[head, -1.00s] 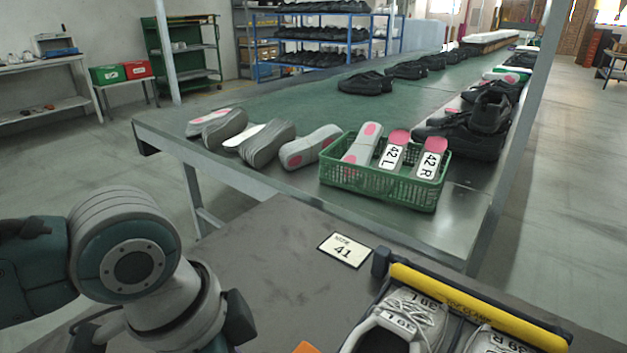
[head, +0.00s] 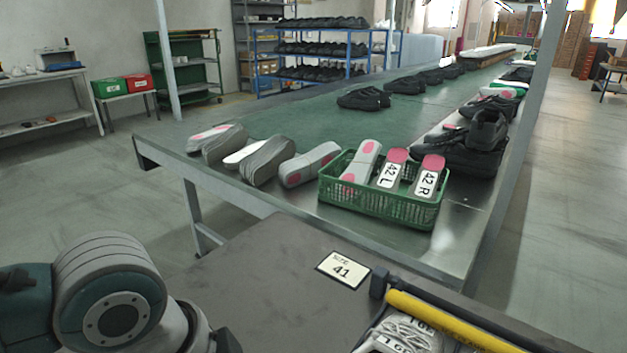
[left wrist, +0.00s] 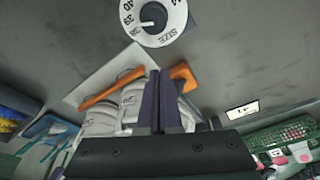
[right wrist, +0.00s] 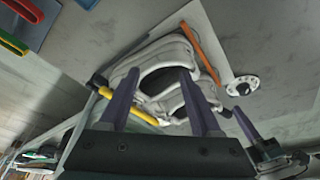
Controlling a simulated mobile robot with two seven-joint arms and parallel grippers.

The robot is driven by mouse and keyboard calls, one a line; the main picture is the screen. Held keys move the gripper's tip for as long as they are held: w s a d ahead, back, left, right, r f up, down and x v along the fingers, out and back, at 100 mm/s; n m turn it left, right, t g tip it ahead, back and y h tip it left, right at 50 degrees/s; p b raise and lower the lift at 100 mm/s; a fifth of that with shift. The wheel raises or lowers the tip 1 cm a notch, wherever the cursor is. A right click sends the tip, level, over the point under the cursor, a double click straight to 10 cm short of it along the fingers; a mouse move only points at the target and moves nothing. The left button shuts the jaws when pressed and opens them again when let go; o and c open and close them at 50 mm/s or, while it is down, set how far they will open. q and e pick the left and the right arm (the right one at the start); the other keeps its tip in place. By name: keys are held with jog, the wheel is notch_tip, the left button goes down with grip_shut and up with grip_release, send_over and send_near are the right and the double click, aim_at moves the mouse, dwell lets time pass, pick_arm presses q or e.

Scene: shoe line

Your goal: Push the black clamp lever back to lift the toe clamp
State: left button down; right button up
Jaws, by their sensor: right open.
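The toe clamp, a yellow padded bar (head: 450,322), lies across the grey shoes (head: 398,335) at the bottom of the head view. A black upright part (head: 379,282), which looks like the clamp lever, stands at the bar's left end. The bar (right wrist: 143,115) also shows in the right wrist view, with a black end piece (right wrist: 98,81). My right gripper (right wrist: 152,78) is open and empty above the shoes. My left gripper (left wrist: 160,72) has its fingers together, over the shoes in its wrist view, with nothing visible between them. Neither gripper's fingers show in the head view.
A size dial (left wrist: 158,20) and orange bars (left wrist: 112,90) are by the shoes. A size 41 card (head: 343,269) lies on the dark table. Beyond is a green line table with a green crate (head: 375,205) of lasts and black shoes.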

pick_arm(q)
jog(key=d+p+v, duration=0.2)
jog(key=p+v, duration=0.6)
jog(key=p, duration=0.1)
jog(key=shift+w+r, duration=0.35)
jog(key=shift+r, duration=0.2)
jog(key=shift+a, duration=0.1)
jog(key=s+d+r+n+h, duration=0.25)
jog(key=s+d+r, duration=0.2)
jog(key=s, duration=0.25)
jog(key=s+a+r+n+t+y+p, duration=0.1)
jog(key=s+a+r+n+y, duration=0.1)
jog(key=s+a+n, duration=0.4)
jog(key=s+a+r+n+t+y+p, duration=0.1)
jog(key=a+r+n+t+y, duration=0.15)
jog(key=a, duration=0.65)
notch_tip(320, 180, up, 39)
jog(key=p, duration=3.7)
jog(key=shift+f+n+g, duration=0.25)
jog(key=shift+n+g, duration=0.05)
jog(key=shift+g, duration=0.15)
